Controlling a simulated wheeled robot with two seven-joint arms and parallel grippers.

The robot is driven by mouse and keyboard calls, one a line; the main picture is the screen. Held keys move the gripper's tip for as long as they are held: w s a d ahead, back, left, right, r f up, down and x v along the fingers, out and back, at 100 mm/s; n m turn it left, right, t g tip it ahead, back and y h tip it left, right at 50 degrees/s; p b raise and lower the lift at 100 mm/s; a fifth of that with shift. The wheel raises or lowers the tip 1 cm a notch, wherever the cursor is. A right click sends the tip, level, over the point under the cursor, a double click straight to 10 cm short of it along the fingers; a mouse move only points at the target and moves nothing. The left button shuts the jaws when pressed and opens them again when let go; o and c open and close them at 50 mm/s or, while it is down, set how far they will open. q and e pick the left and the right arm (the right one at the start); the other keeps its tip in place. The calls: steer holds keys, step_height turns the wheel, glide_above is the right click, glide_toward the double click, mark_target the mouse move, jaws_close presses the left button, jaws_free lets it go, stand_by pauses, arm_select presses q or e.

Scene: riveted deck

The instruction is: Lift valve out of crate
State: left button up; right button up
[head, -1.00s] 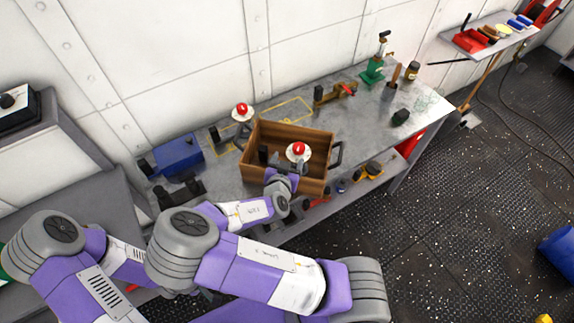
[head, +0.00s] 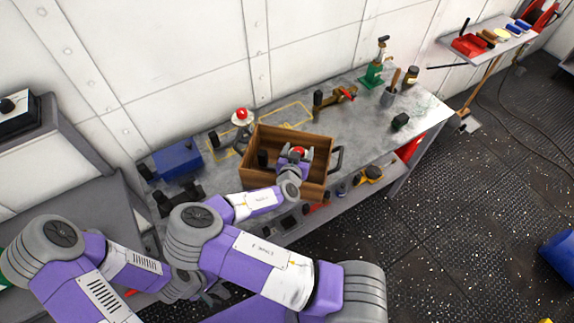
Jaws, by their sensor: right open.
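The wooden crate (head: 258,178) stands on the metal workbench. A valve with a red top (head: 299,151) is inside it, toward the right, partly covered by my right gripper (head: 295,155). The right gripper reaches over the crate's near wall, open, with its fingers about the valve. I cannot tell whether they touch it. My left gripper (head: 214,294) is low in front of the bench, partly hidden by my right arm, and its jaws are unclear. A similar red-topped piece (head: 241,116) stands on the bench behind the crate.
A dark upright piece (head: 263,158) is in the crate's left part. Dark handles stick out at the crate's ends. A blue box (head: 178,159) is to its left. A brass fitting (head: 338,96) and a green tool (head: 375,70) stand behind. The bench right of the crate is mostly clear.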

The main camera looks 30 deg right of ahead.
jaws_close()
stand_by(0.3)
steer(key=shift+r, duration=0.1)
